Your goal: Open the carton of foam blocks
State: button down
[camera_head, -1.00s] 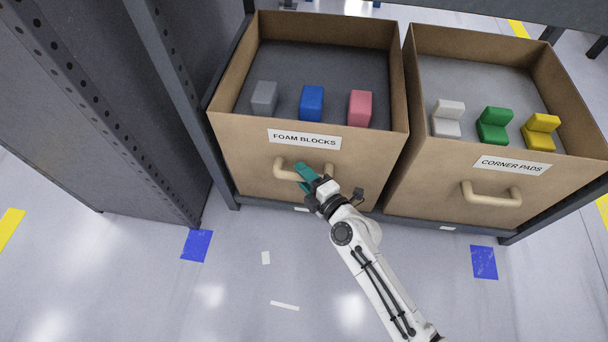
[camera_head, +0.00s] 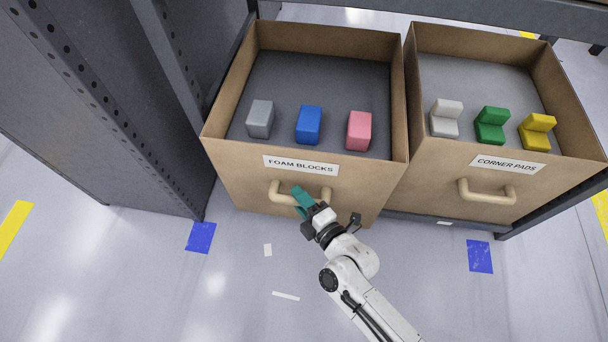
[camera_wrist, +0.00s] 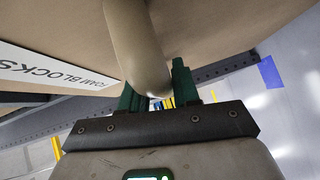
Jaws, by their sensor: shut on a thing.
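The carton of foam blocks (camera_head: 238,172) is a brown open-topped box at the centre of the head view, labelled FOAM BLOCKS (camera_head: 301,166). Its front juts out past the neighbouring carton's front. A grey block (camera_head: 260,119), a blue block (camera_head: 308,125) and a pink block (camera_head: 359,131) stand inside on a dark floor. My gripper (camera_head: 303,200) is shut on the carton's tan handle (camera_head: 280,196), near its middle. In the wrist view, the handle (camera_wrist: 138,50) passes between the green fingers (camera_wrist: 155,88).
The corner pads carton (camera_head: 440,185) stands close on the right, with white, green and yellow pads. A dark rack post (camera_head: 172,70) and grey panel stand at left. Blue tape squares (camera_head: 201,237) (camera_head: 480,256) mark the floor. The floor in front is clear.

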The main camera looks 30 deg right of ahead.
jog(key=s+a+p, duration=0.5)
jog(key=s+a, duration=0.4)
jog(key=s, duration=0.4)
jog(key=shift+a, duration=0.2)
jog(key=c, duration=0.9)
grip_release()
jog(key=p+v, duration=0.2)
jog(key=v, duration=0.8)
jog(key=shift+s+p, duration=0.3)
jog(key=shift+s, duration=0.05)
jog(key=shift+d, duration=0.1)
